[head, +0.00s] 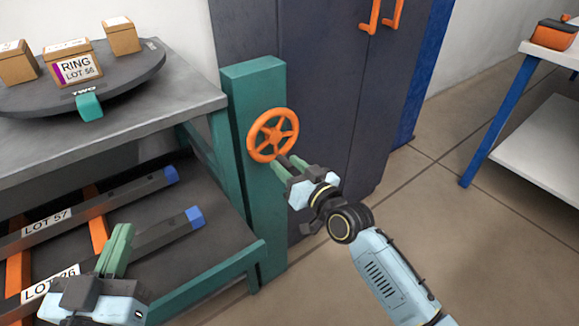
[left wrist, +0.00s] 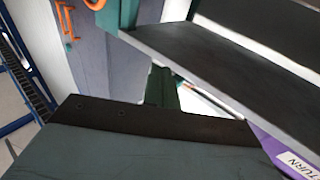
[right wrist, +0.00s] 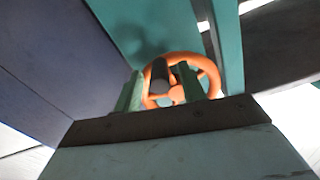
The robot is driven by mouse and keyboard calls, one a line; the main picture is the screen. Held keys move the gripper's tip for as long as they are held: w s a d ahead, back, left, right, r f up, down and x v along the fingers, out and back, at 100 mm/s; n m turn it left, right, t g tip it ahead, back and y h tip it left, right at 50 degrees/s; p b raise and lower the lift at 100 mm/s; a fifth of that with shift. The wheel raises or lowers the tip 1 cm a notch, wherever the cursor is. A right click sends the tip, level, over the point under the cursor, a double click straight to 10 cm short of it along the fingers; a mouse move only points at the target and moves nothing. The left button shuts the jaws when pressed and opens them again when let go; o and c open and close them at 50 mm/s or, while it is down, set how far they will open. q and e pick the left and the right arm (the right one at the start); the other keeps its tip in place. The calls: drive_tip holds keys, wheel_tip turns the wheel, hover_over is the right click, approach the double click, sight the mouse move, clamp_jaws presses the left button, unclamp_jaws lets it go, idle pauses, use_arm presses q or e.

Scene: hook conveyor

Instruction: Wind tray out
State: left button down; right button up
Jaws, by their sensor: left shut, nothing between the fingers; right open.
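An orange handwheel (head: 273,135) is mounted on the green post (head: 262,215) beside the shelving. My right gripper (head: 284,165) is at the wheel's lower right edge. In the right wrist view, the wheel (right wrist: 206,72) stands before my open right fingers (right wrist: 158,90), and a dark round knob (right wrist: 159,76) shows between them. I cannot tell whether the fingers touch it. My left gripper (head: 118,248) is shut and empty above the lower tray with the lot bars. Its green fingers (left wrist: 160,88) also show in the left wrist view.
A dark round turntable (head: 130,85) with several boxes stands on the upper shelf (head: 180,110). Bars labelled LOT 57 (head: 110,205) and LOT 26 (head: 150,240) lie below. A dark cabinet (head: 330,100) stands behind the post. Floor (head: 470,240) is clear at right.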

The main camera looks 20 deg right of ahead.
clamp_jaws()
